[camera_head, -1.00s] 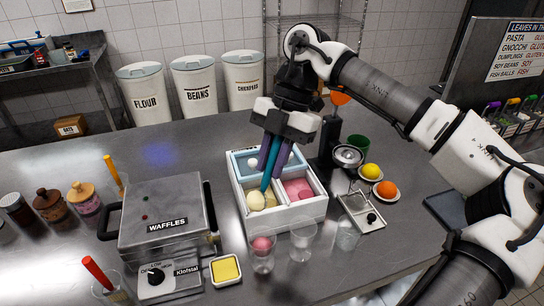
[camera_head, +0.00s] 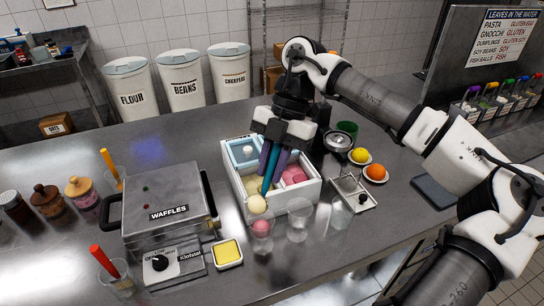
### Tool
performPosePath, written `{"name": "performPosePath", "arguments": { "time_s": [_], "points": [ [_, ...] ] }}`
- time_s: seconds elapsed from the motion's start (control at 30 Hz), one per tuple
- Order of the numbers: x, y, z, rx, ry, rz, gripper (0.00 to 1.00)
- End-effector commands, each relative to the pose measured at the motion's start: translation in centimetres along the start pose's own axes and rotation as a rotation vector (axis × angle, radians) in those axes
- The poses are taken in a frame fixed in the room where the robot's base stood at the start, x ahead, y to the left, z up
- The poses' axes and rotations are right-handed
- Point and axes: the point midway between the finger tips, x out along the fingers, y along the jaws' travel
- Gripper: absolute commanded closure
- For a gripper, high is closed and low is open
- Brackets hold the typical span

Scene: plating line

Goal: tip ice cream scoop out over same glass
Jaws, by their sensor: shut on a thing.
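My gripper (camera_head: 272,168) is shut on the ice cream scoop's teal handle (camera_head: 271,176), which points down. A pale yellow ball of ice cream (camera_head: 257,204) is at the scoop's lower end; the scoop's bowl is hardly visible. The ball is at the front left corner of the tub box, just above and behind the glass with a pink ball (camera_head: 262,240) as seen here. Whether it is directly over the rim I cannot tell. The pink ball (camera_head: 261,227) sits inside that glass. Two empty glasses (camera_head: 298,229) stand to its right.
The white box (camera_head: 306,206) holds tubs of blue, yellow and pink ice cream. The waffle iron (camera_head: 168,215) is close on the left, with a dish of yellow stuff (camera_head: 228,253) beside it. A metal tray (camera_head: 352,193) and fruit saucers (camera_head: 376,181) are to the right.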

Motion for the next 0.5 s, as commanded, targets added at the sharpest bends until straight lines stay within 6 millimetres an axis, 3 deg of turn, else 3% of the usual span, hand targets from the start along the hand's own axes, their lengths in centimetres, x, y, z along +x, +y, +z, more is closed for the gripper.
{"name": "performPosePath", "arguments": {
  "time_s": [0.23, 0.5],
  "points": [
    [2.0, -0.2, 0.9, -0.001, 0.001, 0.000, 1.00],
    [2.5, 0.2, -1.3, -0.004, -0.253, -0.052, 1.00]
  ]
}}
